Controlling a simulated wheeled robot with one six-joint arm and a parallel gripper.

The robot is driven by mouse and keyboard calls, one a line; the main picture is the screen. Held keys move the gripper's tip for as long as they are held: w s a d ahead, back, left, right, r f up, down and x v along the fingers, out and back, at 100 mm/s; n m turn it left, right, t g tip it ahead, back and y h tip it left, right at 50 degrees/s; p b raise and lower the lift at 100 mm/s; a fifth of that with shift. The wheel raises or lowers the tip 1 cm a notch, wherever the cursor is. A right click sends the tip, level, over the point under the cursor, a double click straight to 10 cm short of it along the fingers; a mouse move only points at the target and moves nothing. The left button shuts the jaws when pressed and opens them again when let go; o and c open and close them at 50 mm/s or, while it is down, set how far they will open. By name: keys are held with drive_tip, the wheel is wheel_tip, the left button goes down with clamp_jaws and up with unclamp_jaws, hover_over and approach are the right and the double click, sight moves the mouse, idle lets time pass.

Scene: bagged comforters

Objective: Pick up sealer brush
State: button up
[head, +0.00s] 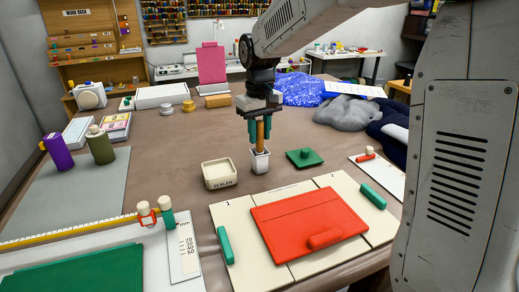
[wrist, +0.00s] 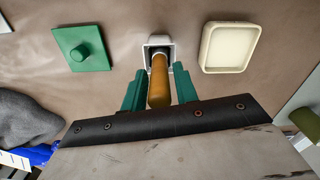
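The sealer brush (head: 260,134) stands upright in a small white cup (head: 260,161), with its wooden handle up. Its lower end is hidden inside the cup. My gripper (head: 260,137) points down over it, with a teal finger on each side of the handle. In the wrist view the brush handle (wrist: 159,82) lies between the fingertips of my gripper (wrist: 160,80), with narrow gaps beside it. The fingers look open around the handle. The white cup (wrist: 157,41) is just beyond the fingertips.
A cream tray marked SEALER (head: 219,183) sits left of the cup. A green block with a knob (head: 304,158) is to its right. A red panel (head: 310,219) lies on cream boards in front. Purple (head: 57,152) and olive (head: 100,146) bottles stand at left.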

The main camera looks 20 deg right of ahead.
clamp_jaws()
drive_tip(key=shift+r, duration=0.15)
wheel_tip(320, 180, up, 10)
drive_tip(key=shift+f, duration=0.1)
idle(0.5)
